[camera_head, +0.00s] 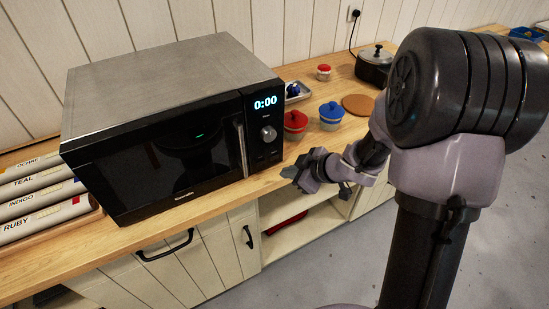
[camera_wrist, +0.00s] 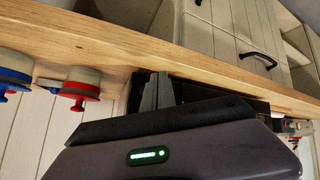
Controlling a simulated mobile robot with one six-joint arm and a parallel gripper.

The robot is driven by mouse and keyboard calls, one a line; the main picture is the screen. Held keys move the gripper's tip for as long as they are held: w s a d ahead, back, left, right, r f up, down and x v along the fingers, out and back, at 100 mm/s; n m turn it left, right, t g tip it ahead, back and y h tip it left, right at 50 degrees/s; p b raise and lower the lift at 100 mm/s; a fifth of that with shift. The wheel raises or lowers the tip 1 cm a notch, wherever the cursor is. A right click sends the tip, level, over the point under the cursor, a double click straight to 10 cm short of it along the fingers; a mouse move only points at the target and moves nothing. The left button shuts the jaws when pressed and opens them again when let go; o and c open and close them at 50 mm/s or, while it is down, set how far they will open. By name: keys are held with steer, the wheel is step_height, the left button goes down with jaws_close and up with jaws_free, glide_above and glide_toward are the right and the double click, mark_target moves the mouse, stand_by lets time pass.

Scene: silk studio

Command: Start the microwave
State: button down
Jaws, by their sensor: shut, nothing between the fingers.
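The microwave (camera_head: 160,75) stands on the wooden counter with a grey top and a black front. Its door (camera_head: 165,165) is closed, with an upright handle (camera_head: 241,148). The display (camera_head: 265,102) reads 0:00. A round knob (camera_head: 268,134) sits below it, with small dark buttons under the knob that are too small to read. My gripper (camera_head: 288,174) is shut and empty in front of the counter edge, just right of and below the control panel, apart from it. In the wrist view its fingers (camera_wrist: 157,92) are together; a dark part of the microwave (camera_wrist: 258,104) shows behind them, mostly hidden.
A red-lidded jar (camera_head: 295,122) and a blue-lidded jar (camera_head: 331,114) stand right of the microwave. A black pot (camera_head: 374,66) and a round cork mat (camera_head: 358,104) are farther back. Labelled rolls (camera_head: 40,190) lie at the left. Cabinets with black handles (camera_head: 165,246) are below.

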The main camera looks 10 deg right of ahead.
mark_target(274, 158)
steer(key=shift+w+a+p, duration=0.25)
steer(key=shift+w+p, duration=0.05)
steer(key=shift+w, duration=0.45)
steer(key=shift+w+a+p, duration=0.25)
steer(key=shift+w+p, duration=0.05)
steer(key=shift+w, duration=0.45)
steer(key=shift+w+r, duration=0.1)
stand_by(0.8)
steer(key=shift+w+a+p, duration=0.15)
steer(key=shift+w+p, duration=0.15)
steer(key=shift+p, duration=0.1)
